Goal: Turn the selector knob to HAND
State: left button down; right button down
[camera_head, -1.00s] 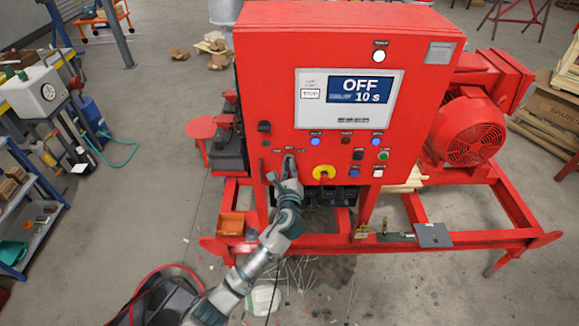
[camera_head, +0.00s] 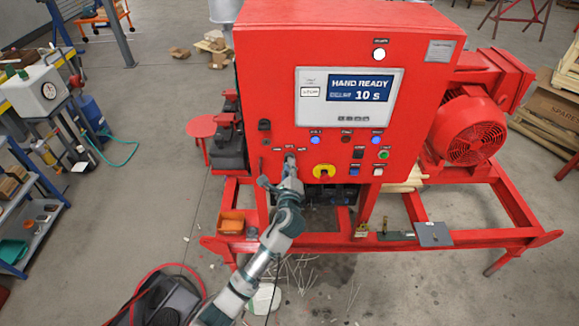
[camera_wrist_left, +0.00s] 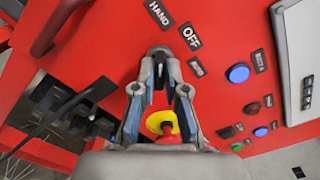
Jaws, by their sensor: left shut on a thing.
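My left gripper (camera_head: 290,164) is at the lower left of the red control panel (camera_head: 270,90), shut on the selector knob. In the left wrist view, the fingers (camera_wrist_left: 160,68) close around the knob below the HAND label (camera_wrist_left: 158,14), the OFF label (camera_wrist_left: 190,38) and the AUTO label (camera_wrist_left: 196,68). The panel display (camera_head: 359,89) reads HAND READY and 10 s. My right gripper is not in view.
A red emergency-stop button on a yellow ring (camera_head: 324,171) sits just right of my gripper. Blue, black and green push buttons (camera_head: 383,154) are further right. The red skid frame (camera_head: 340,242) runs below, carrying an orange bin (camera_head: 231,222).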

pick_arm(q)
jog(key=c, duration=1.2)
grip_release()
jog(key=s, duration=1.1)
jog(key=shift+s, duration=0.4)
jog(key=shift+f, duration=0.2)
